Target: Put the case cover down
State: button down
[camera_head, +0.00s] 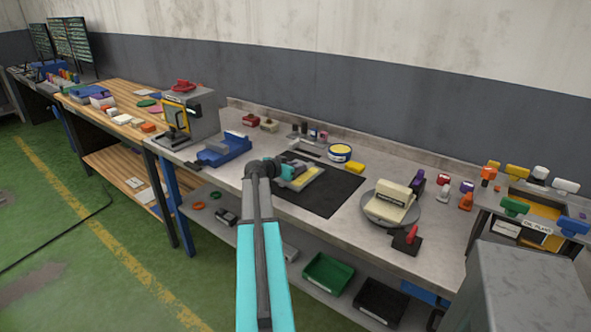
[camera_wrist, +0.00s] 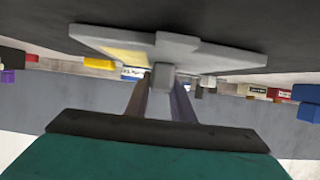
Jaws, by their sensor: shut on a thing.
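The case cover (camera_head: 313,172) is a light grey plate with a yellow area, over the black mat (camera_head: 335,195) on the workbench. My gripper (camera_head: 289,171) reaches it from the left in the head view. In the wrist view my gripper (camera_wrist: 162,80) is shut on a grey block-like tab of the cover (camera_wrist: 220,54). The cover's plate spreads to both sides of the fingers, and the dark mat fills the background behind it. I cannot tell whether the cover touches the mat or hangs just above it.
A blue vise (camera_head: 225,151) and a grey press (camera_head: 190,115) stand left of the mat. A round turntable (camera_head: 378,213) bearing a cream case (camera_head: 391,200) is at its right. A yellow block (camera_head: 354,168) and a round tin (camera_head: 340,153) lie behind. The mat's front right is clear.

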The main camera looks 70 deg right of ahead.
jog(key=c, duration=1.5)
grip_release()
jog(key=shift+c, duration=0.2)
jog(key=shift+a, duration=0.1)
jog(key=b+v, duration=0.2)
jog(key=v, duration=1)
